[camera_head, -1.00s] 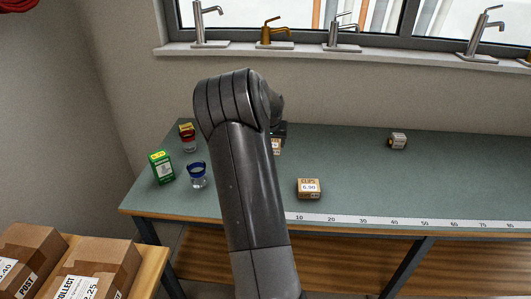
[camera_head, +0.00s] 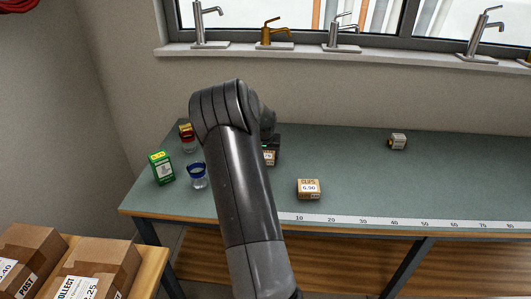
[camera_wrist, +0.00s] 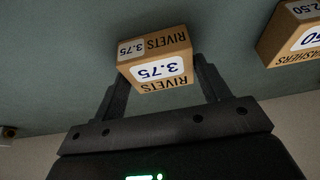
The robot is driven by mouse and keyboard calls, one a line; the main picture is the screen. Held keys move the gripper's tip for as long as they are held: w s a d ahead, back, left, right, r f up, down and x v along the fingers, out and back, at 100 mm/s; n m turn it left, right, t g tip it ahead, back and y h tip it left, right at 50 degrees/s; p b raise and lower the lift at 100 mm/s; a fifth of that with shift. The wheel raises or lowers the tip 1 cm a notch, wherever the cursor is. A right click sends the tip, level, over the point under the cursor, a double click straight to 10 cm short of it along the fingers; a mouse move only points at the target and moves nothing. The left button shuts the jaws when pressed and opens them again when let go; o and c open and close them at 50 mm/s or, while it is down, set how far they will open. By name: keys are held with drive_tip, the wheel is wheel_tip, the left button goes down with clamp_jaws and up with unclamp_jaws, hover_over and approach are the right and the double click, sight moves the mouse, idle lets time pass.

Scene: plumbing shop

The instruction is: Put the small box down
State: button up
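The small box, a tan RIVETS box (camera_wrist: 160,60) marked 3.75, sits between the two fingers of my gripper (camera_wrist: 160,80) in the wrist view. My gripper is shut on it. In the head view the held box (camera_head: 269,158) shows just right of my arm, over the left half of the green workbench (camera_head: 350,165). My arm hides part of the gripper there. I cannot tell whether the box touches the bench top.
A WASHERS box (camera_wrist: 292,32) is close by in the wrist view. A green box (camera_head: 162,168) and blue-rimmed jar (camera_head: 197,175) stand left. Right bench is mostly clear.

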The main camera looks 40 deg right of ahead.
drive_tip(key=o, duration=0.4)
drive_tip(key=shift+c, duration=0.2)
drive_tip(key=shift+r, duration=0.2)
drive_tip(key=v, duration=1.1)
drive_tip(key=s+a+r+n+t+y, duration=0.1)
drive_tip(key=s+a+r, duration=0.1)
drive_tip(key=a+r, duration=0.35)
drive_tip(key=s+a+r+n+y, duration=0.1)
drive_tip(key=s+a+r, duration=0.1)
drive_tip(key=a, duration=0.7)
drive_tip(key=s+a+r+n, duration=0.1)
drive_tip(key=s+a+n, duration=0.2)
drive_tip(key=s+a, duration=0.9)
drive_tip(key=s+a+r+n+t+y, duration=0.1)
drive_tip(key=s+a+n, duration=0.3)
drive_tip(key=s+a, duration=0.8)
drive_tip(key=shift+s+a+r, duration=0.2)
drive_tip(key=shift+a+r, duration=0.05)
drive_tip(key=shift+r, duration=0.45)
